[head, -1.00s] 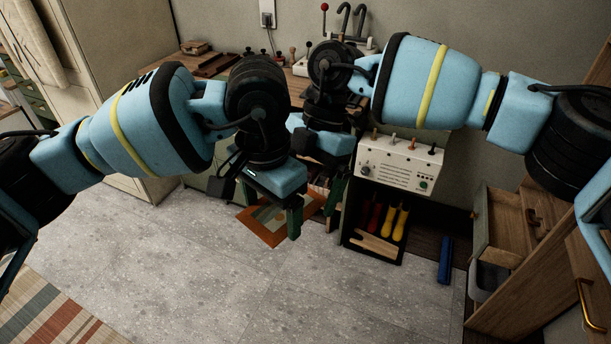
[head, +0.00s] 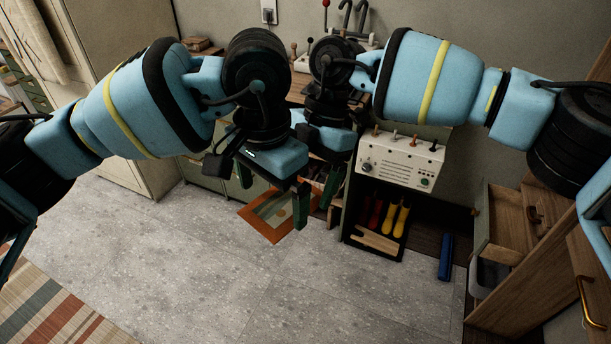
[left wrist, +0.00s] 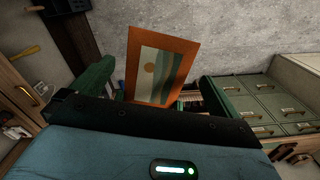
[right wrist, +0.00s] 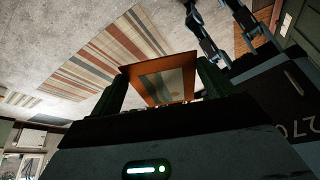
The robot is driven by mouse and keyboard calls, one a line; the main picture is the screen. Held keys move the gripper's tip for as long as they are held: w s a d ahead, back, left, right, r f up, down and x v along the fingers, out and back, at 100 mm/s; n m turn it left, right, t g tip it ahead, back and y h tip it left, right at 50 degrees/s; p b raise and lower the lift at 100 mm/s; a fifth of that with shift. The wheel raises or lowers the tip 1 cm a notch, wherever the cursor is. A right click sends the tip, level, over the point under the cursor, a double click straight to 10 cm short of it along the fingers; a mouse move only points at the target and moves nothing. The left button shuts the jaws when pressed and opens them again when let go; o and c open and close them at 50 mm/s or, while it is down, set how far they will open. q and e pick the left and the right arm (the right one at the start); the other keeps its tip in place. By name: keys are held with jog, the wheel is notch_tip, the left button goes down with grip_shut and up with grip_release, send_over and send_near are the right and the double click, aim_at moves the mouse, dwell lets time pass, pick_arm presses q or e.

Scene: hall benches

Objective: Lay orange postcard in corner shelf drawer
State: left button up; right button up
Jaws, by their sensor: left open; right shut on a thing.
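The orange postcard (head: 262,226), with a pale picture in its middle, is held by its edges in my right gripper (right wrist: 160,74). In the right wrist view the postcard (right wrist: 165,84) spans the space between the two green fingers. My left gripper (head: 273,195) is open and empty, in front of and above the postcard in the head view. In the left wrist view the postcard (left wrist: 161,68) appears between the left fingers, beyond them; I see no contact. A wooden drawer (head: 503,254) stands pulled out of the wooden unit (head: 545,270) at right; its inside is partly visible.
A white control box (head: 400,160) stands above a dark rack with yellow-handled tools (head: 401,220). The grey floor (head: 220,270) in front is clear; a striped rug (head: 60,310) lies at lower left.

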aim_at(274, 211)
pick_arm(q)
notch_tip(274, 211, up, 10)
jog(key=shift+f, duration=0.2)
